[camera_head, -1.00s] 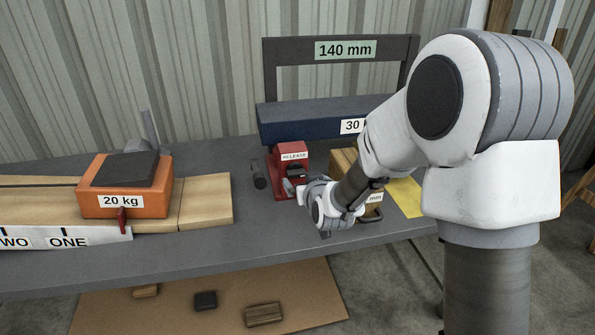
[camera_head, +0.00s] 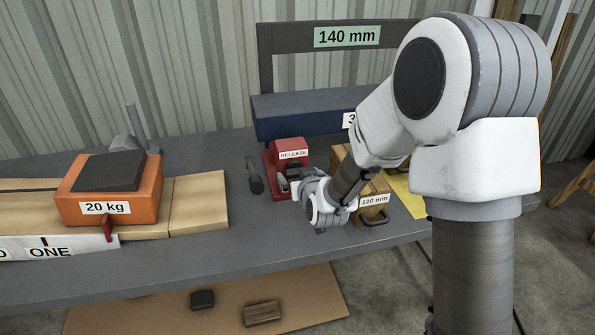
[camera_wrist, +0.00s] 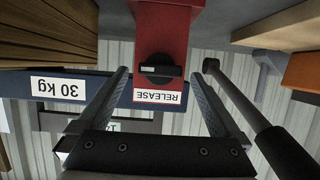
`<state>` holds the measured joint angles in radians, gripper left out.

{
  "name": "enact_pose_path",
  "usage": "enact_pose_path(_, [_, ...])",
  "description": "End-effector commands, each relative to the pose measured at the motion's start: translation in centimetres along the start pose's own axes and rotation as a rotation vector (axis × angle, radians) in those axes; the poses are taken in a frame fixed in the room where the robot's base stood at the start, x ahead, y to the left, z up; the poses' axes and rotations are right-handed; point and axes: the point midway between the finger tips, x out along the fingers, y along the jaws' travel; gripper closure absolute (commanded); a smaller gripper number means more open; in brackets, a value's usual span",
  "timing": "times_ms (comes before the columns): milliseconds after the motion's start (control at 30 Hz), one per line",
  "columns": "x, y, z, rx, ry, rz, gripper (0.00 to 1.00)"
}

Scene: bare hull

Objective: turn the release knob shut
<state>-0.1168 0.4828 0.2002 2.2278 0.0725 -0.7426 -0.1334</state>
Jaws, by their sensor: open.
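The release unit is a red box (camera_head: 290,148) labelled RELEASE on the grey bench. In the wrist view its red body (camera_wrist: 163,30) appears upside down. Its black knob (camera_wrist: 161,71) shows beside the label, with its bar lying across the picture. My gripper (camera_head: 287,182) is open in front of the red box in the head view. In the wrist view its two fingers (camera_wrist: 159,75) lie to the left and right of the knob, with a gap on each side. I cannot tell how far the fingertips are from the knob in depth. The head view mostly hides the knob.
A dark cylindrical handle (camera_head: 255,179) lies just left of the red box; a dark rod (camera_wrist: 245,100) shows near the right finger. A wooden 120 mm block (camera_head: 374,187) is close on the right. A blue 30 kg beam (camera_head: 300,118) is behind. An orange 20 kg weight (camera_head: 118,190) sits left.

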Motion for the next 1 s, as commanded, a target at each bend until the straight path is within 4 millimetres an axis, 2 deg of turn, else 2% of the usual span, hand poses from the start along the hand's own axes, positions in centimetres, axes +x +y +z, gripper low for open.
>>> enact_pose_path(433, [-0.02,-0.05,0.17,0.000,0.000,0.000,0.02])
enact_pose_path(900, [-0.01,-0.04,0.16,0.000,0.000,0.000,0.86])
enact_pose_path(1000, [-0.01,-0.06,0.17,-0.002,0.000,0.000,0.86])
